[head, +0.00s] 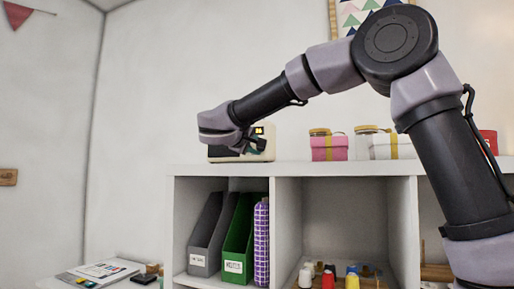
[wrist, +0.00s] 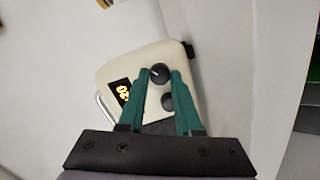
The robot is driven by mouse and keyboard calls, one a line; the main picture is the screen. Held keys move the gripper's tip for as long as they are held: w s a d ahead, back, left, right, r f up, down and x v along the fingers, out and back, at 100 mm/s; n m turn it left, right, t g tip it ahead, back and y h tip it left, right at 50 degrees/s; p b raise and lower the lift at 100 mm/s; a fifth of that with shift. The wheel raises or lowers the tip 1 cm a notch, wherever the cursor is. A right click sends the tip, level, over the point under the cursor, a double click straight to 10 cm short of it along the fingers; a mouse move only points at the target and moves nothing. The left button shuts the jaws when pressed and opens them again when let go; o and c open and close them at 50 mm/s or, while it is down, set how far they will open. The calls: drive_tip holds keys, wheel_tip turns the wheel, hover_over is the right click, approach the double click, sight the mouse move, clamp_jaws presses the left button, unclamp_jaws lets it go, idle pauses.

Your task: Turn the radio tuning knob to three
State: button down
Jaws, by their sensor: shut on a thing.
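The cream radio (head: 262,152) stands on top of the white cabinet, partly hidden behind the end of my arm. A white pointer mark shows on that knob. The lower knob (wrist: 167,102) lies between the fingers, further back.
A pink box (head: 329,154) and a white box (head: 378,150) with a yellow ribbon stand right of the radio, each with a jar by it. The cabinet top (head: 290,169) is clear between radio and pink box. Folders and thread spools fill the compartments below.

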drive_tip(key=m+y, duration=0.1)
drive_tip(key=m, duration=0.4)
drive_tip(key=shift+d+m, duration=0.1)
drive_tip(key=shift+m, duration=0.3)
drive_tip(key=m, duration=0.4)
drive_tip(key=shift+f+m+t+y, duration=0.1)
drive_tip(key=shift+m+t+y, duration=0.2)
drive_tip(key=shift+m+y, duration=0.1)
drive_tip(key=m, duration=0.5)
drive_tip(key=shift+d+m+t+y, duration=0.1)
drive_tip(key=shift+m+t+y, duration=0.2)
drive_tip(key=shift+m+y, duration=0.1)
drive_tip(key=m+t, duration=0.1)
drive_tip(key=m, duration=0.4)
drive_tip(key=shift+f+m, duration=0.1)
drive_tip(key=shift+m, duration=0.2)
drive_tip(key=c, duration=0.6)
unclamp_jaws()
